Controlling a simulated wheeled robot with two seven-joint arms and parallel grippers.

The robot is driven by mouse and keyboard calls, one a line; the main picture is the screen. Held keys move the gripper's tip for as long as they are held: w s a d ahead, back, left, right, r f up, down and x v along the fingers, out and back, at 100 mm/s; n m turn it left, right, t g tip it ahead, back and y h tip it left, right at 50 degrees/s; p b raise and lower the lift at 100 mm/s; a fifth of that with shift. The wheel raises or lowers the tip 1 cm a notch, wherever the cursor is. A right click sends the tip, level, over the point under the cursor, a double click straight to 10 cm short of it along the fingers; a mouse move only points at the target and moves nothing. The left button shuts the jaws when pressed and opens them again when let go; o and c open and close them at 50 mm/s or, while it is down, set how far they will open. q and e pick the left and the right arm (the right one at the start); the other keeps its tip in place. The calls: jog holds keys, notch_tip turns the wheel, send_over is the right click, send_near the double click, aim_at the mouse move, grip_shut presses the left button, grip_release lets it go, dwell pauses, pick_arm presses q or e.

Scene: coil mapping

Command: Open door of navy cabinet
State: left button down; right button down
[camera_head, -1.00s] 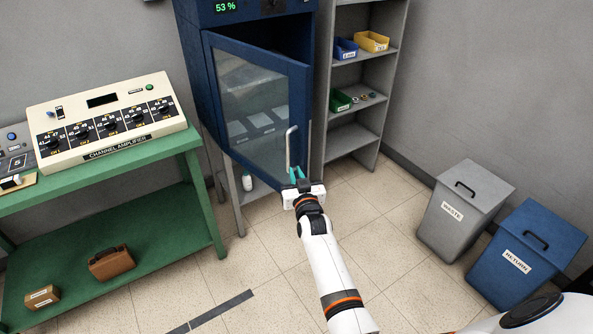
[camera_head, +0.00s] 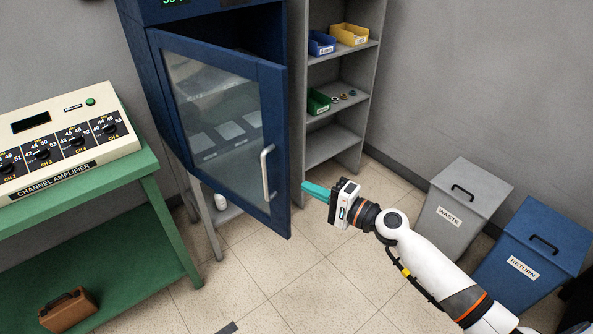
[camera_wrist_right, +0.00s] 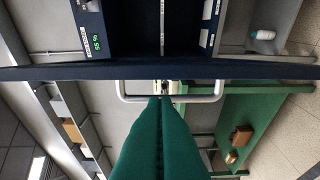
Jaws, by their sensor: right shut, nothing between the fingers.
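The navy cabinet (camera_head: 152,100) stands at the upper middle of the head view. Its glass-paned door (camera_head: 280,150) is partly open, with a dark gap along its top. A light vertical handle (camera_head: 266,172) is on the door's right side. My right gripper (camera_head: 305,187), with teal fingers, is to the right of the handle and apart from it, shut and empty. In the right wrist view the closed green fingers (camera_wrist_right: 160,100) point toward the handle (camera_wrist_right: 125,92), and the door shows edge-on (camera_wrist_right: 50,73). My left gripper is not in view.
A grey shelf (camera_head: 335,135) with small bins stands right of the cabinet. A green bench (camera_head: 150,190) with a channel amplifier (camera_head: 60,140) is on the left. A grey waste bin (camera_head: 455,220) and a blue return bin (camera_head: 525,265) are on the right. Floor before the cabinet is clear.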

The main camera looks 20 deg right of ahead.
aim_at(280, 173)
jog(key=p+x, duration=0.1)
jog(key=x, duration=0.3)
jog(key=p+x, duration=0.1)
jog(key=x, duration=0.3)
jog(key=shift+a+r, duration=0.15)
jog(key=shift+r, duration=0.1)
jog(key=shift+w+a+f, duration=0.1)
jog(key=shift+w+a, duration=0.35)
jog(key=shift+w, duration=0.05)
jog(key=shift+p, duration=0.35)
jog(key=s+a+m+t+h+p, duration=0.1)
jog(key=s+a+h+p, duration=0.1)
jog(key=a, duration=0.7)
jog(key=s+a+m+t+h+p, duration=0.1)
jog(key=s+a+p, duration=0.3)
jog(key=a, duration=0.6)
jog(key=shift+s+a+m+h, duration=0.2)
jog(key=shift+s+m+h, duration=0.2)
jog(key=shift+m+h, duration=0.25)
